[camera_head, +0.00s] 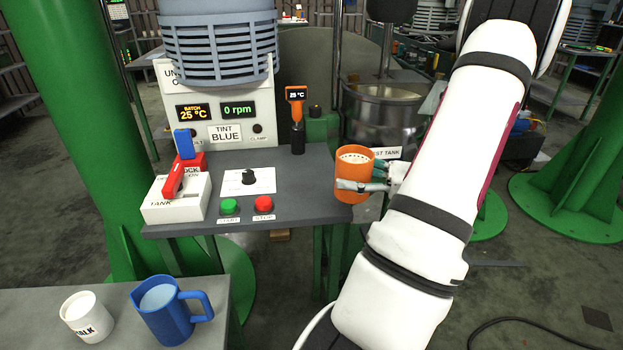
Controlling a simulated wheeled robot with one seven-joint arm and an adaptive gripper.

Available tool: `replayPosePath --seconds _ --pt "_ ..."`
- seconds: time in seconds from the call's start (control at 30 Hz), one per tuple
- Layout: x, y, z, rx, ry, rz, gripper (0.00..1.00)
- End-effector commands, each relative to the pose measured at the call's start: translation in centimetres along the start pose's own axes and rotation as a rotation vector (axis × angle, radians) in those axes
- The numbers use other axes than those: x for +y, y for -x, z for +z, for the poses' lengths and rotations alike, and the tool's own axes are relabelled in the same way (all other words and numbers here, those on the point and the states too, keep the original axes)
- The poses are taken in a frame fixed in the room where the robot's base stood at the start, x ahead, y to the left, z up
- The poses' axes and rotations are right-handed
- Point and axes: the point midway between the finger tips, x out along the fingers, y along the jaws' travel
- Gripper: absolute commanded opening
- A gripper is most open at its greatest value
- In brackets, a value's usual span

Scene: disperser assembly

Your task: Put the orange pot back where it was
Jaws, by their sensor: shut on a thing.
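The orange pot (353,188) is upright and held at the right edge of the grey control table (300,176). A pale content shows at its open top. My gripper (365,185) is shut on the orange pot from the right, with one finger across its near side. The other finger is mostly hidden behind the pot. I cannot tell whether the pot's base touches anything.
A steel tank (383,118) stands behind the pot. A blue jug (166,312) and a white cup (87,318) stand on a low table (230,292) at the lower left. Start and stop buttons, a switch box (172,208) and a thermometer (297,108) occupy the control table.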

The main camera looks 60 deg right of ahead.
Motion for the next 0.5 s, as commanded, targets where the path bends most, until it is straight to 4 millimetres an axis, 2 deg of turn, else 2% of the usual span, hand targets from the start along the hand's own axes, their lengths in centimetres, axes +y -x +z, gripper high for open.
replayPosePath --seconds 0.03,0.2,0.33,0.5 --pt "-0.5 -1.3 -0.2 0.000 0.001 0.004 0.26" --pt "-2.2 -4.8 -0.6 -0.001 0.000 0.003 0.26" --pt "-3.1 -6.5 -0.7 0.000 0.001 0.002 0.26" --pt "-3.6 -7.3 -0.8 0.001 0.000 0.000 0.26"
